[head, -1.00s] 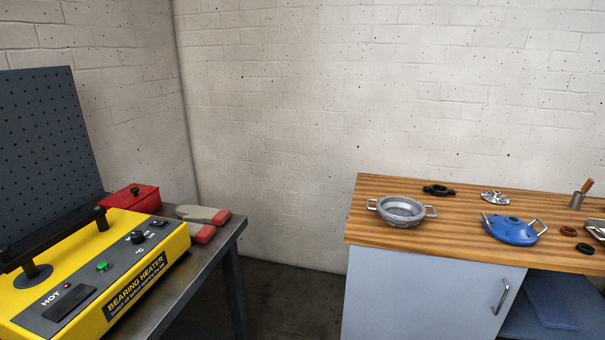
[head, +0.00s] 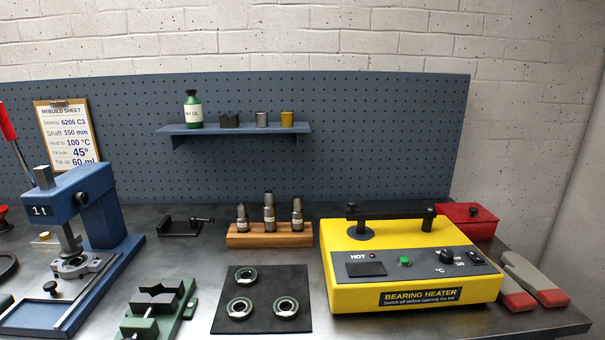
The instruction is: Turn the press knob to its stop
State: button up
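The blue arbor press (head: 95,215) marked "1t" stands on the metal bench at the left in the head view. A black round knob (head: 81,198) sits on the side of its head. A second small black knob (head: 50,287) is on the press base, near the front. How far either knob is turned cannot be told. A red-handled lever (head: 8,122) rises at the press's upper left, partly cut by the frame edge. A grey ring-shaped part (head: 72,266) lies under the ram. My gripper is not in view.
The yellow bearing heater (head: 400,291) stands at the right, beside a red box (head: 467,222) and gloves (head: 530,279). A green vise (head: 158,310), a black mat (head: 261,313) with bearings and a wooden tool block (head: 270,241) are mid-bench. A pegboard (head: 380,140) closes the back.

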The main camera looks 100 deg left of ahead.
aim_at(78, 199)
jog(key=z, duration=0.8)
jog(key=i, duration=0.1)
jog(key=u, duration=3)
jog(key=i, duration=0.2)
jog(key=u, duration=2.05)
jog(key=k, duration=0.4)
jog(key=u, duration=0.4)
jog(key=i, duration=1.45)
jog(key=z, duration=0.35)
